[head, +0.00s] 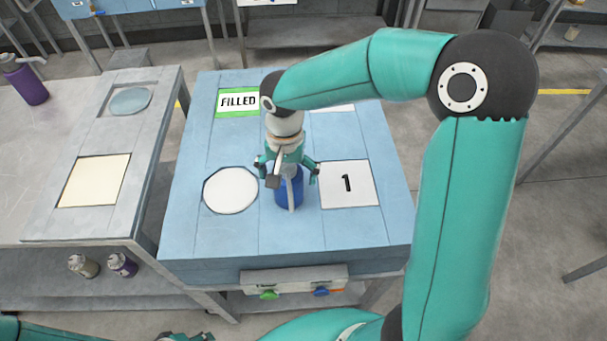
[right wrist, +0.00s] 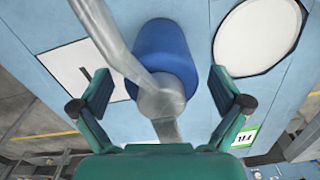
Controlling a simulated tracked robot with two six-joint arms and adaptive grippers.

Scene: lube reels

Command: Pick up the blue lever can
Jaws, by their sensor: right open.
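The blue lever can (head: 283,194) stands upright on the blue table (head: 250,237), between a white round pad (head: 231,190) and a white card marked 1 (head: 347,184). My right gripper (head: 287,168) is above it, pointing down, with its fingers spread. In the right wrist view the can's blue body (right wrist: 160,50) and its grey top with spout and lever lie between the two open fingers (right wrist: 160,108). Neither finger visibly touches the can. My left gripper (head: 187,337) only just shows at the bottom edge.
A green-bordered FILLED sign (head: 238,101) lies at the table's back. A panel with green and blue knobs (head: 293,281) is on its front. The left bench (head: 145,150) has a cream square, a round disc and a purple can (head: 25,82). Two small cans sit on its lower shelf.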

